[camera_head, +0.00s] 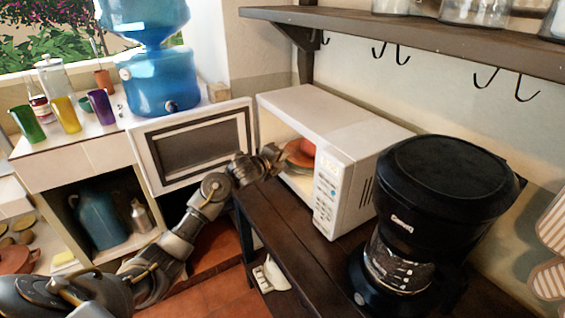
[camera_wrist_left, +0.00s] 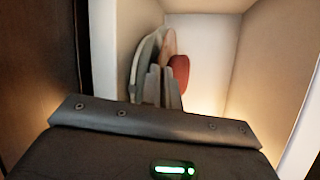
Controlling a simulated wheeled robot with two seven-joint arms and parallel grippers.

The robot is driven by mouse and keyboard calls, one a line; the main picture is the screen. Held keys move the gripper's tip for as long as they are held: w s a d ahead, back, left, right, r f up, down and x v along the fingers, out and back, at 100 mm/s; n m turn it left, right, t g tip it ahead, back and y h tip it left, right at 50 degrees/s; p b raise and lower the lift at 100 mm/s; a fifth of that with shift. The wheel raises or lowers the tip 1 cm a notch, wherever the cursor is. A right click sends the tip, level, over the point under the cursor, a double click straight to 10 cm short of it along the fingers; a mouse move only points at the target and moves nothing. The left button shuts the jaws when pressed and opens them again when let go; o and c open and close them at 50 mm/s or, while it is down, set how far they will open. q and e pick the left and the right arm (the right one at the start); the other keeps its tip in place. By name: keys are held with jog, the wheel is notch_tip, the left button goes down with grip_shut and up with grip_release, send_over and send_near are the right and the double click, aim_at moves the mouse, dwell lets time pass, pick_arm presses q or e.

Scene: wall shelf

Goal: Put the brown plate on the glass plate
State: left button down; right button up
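The brown plate (camera_head: 296,157) is inside the open microwave (camera_head: 340,136), seen edge-on near its mouth with a red round thing (camera_head: 307,147) above it. In the left wrist view the brown plate (camera_wrist_left: 168,46) is a tan disc between a grey-green disc (camera_wrist_left: 146,58), probably the glass plate, and the red thing (camera_wrist_left: 180,72). My left gripper (camera_head: 279,155) reaches into the microwave's mouth at the plate's near edge. Its grey fingers (camera_wrist_left: 161,86) are close together in front of the discs. They hide the plate's rim, so I cannot tell whether they hold it.
The microwave door (camera_head: 193,145) hangs open left of my arm. A black coffee maker (camera_head: 425,205) stands right of the microwave on the dark table (camera_head: 285,215). A wall shelf (camera_head: 420,30) with hooks runs above. A blue water dispenser (camera_head: 158,80) and coloured cups stand on the left counter.

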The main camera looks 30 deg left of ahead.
pick_arm(q)
jog(key=shift+s+a, duration=0.1)
jog(key=shift+a, duration=0.05)
jog(key=shift+f, duration=0.3)
jog(key=c, duration=1.9)
grip_release()
jog(key=shift+c, duration=0.2)
jog(key=shift+s, duration=0.1)
pick_arm(e)
jog(key=shift+w+d, duration=0.15)
jog(key=shift+d, duration=0.45)
pick_arm(q)
jog(key=shift+f, duration=0.15)
pick_arm(e)
jog(key=shift+a, duration=0.3)
